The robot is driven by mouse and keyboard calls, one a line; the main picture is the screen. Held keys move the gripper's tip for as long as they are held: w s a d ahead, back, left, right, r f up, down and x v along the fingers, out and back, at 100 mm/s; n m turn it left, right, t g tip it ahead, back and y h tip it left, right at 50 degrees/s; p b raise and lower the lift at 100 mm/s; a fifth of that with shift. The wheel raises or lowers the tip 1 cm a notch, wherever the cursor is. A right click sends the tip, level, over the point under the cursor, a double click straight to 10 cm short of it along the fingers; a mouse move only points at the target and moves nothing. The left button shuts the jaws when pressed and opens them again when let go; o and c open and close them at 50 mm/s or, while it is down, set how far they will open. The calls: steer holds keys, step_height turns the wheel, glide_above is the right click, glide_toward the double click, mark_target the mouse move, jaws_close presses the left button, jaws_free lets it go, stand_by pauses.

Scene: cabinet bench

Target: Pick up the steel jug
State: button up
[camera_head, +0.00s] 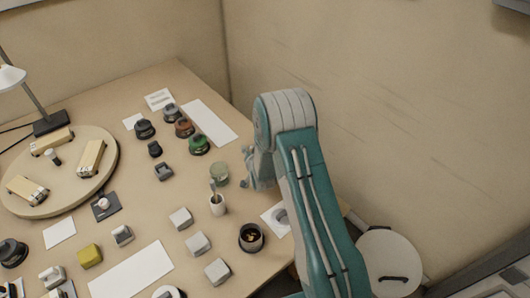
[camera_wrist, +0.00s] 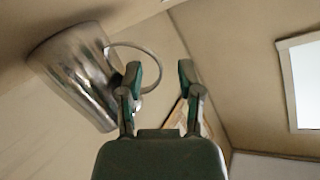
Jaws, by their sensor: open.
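The steel jug (camera_wrist: 78,75) shows in the wrist view at the upper left, a shiny tapered body tilted in the picture, with a thin loop handle (camera_wrist: 152,60) on its right side. My gripper (camera_wrist: 160,74) is open, with its two fingers apart. The left finger overlaps the handle loop in the picture; I cannot tell whether it touches it. The right finger is clear of the jug. In the head view my teal arm covers the table's right edge, and I cannot make out the jug there for certain.
Several grey blocks and dark lidded pots lie farther left. A round stool (camera_head: 390,255) stands right of my arm.

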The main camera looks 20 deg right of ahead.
steer(key=shift+x, duration=1)
jaws_close()
steer(key=shift+r, duration=0.2)
